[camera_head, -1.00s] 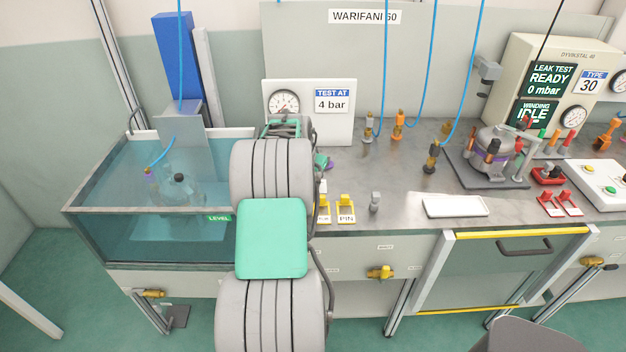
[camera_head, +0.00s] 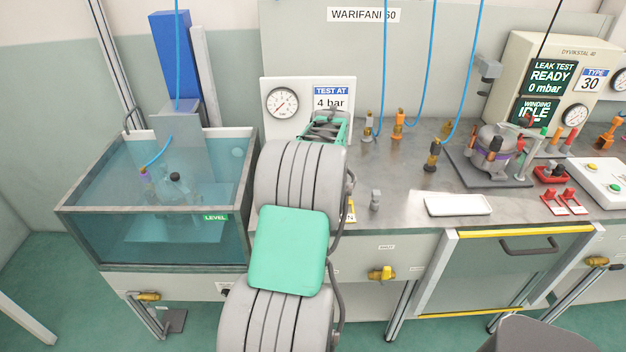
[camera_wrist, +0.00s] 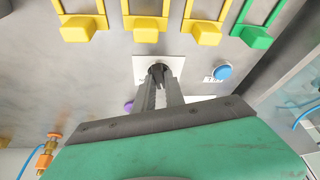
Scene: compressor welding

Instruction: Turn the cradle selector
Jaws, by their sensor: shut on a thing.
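In the wrist view, my gripper (camera_wrist: 159,84) is shut on a small dark knob (camera_wrist: 157,69), which I take to be the cradle selector. The knob sits on a white square plate (camera_wrist: 141,65) on the grey bench surface. The fingers cover most of the knob, so its pointing direction cannot be told. In the head view, my arm hides the knob and fingertips; only the back of my gripper shows below the pressure gauge. A compressor (camera_head: 176,180) sits in the water tank (camera_head: 75,210) at the left.
A gauge panel (camera_head: 270,125) stands behind my gripper. Blue hoses hang over the bench.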

